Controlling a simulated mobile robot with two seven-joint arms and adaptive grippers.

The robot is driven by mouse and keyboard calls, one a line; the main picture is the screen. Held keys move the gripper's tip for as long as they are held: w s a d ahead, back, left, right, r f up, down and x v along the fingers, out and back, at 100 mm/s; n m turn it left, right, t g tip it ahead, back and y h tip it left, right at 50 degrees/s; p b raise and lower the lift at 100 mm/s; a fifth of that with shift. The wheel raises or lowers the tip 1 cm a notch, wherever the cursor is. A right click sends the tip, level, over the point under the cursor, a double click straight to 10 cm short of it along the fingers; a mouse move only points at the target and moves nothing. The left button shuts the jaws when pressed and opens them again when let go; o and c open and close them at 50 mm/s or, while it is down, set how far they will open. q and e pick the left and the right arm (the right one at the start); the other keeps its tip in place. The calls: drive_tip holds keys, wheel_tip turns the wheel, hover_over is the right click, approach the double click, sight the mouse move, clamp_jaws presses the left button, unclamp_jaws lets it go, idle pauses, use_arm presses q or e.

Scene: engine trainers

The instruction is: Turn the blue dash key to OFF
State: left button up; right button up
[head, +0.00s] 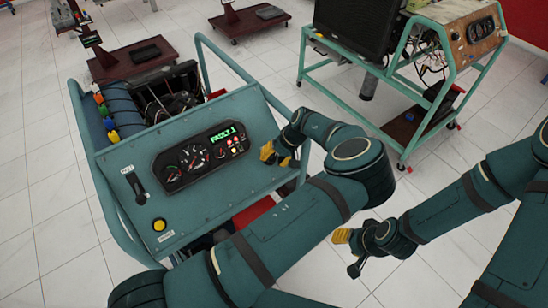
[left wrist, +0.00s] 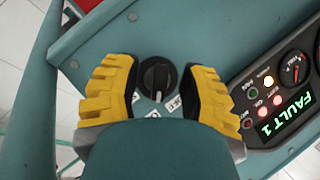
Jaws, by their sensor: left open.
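The dash key is a dark round switch (left wrist: 156,75) with a raised grip bar on the blue-green dash panel (head: 125,172). In the left wrist view it sits between the two yellow fingers of my left gripper (left wrist: 157,92). The fingers are open, one on each side, with gaps to the switch. The bar lies roughly upright in that view; small white labels are below it, partly cut off by the gripper. In the head view my left gripper (head: 280,154) is at the panel's right end and hides the switch. My right gripper (head: 350,246) is off the panel; its opening is unclear.
The gauge cluster (head: 200,156) shows green "FAULT 1" text and lit lamps, left of the left gripper. A black lever (head: 136,186) and yellow button (head: 159,225) are further left.

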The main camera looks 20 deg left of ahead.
use_arm(q)
clamp_jaws()
drive_tip(key=shift+n, duration=0.3)
drive_tip(key=shift+n+t+h+b, duration=0.3)
drive_tip(key=shift+n+h+b, duration=0.55)
drive_tip(key=shift+n, duration=0.35)
drive_tip(key=n+t+h, duration=0.1)
drive_tip(key=n, duration=0.1)
drive_tip(key=n+h+b, duration=0.1)
drive_tip(key=n, duration=0.1)
drive_tip(key=shift+t+b, duration=0.3)
drive_tip(key=shift+t, duration=0.1)
drive_tip(key=shift+n, duration=0.3)
unclamp_jaws()
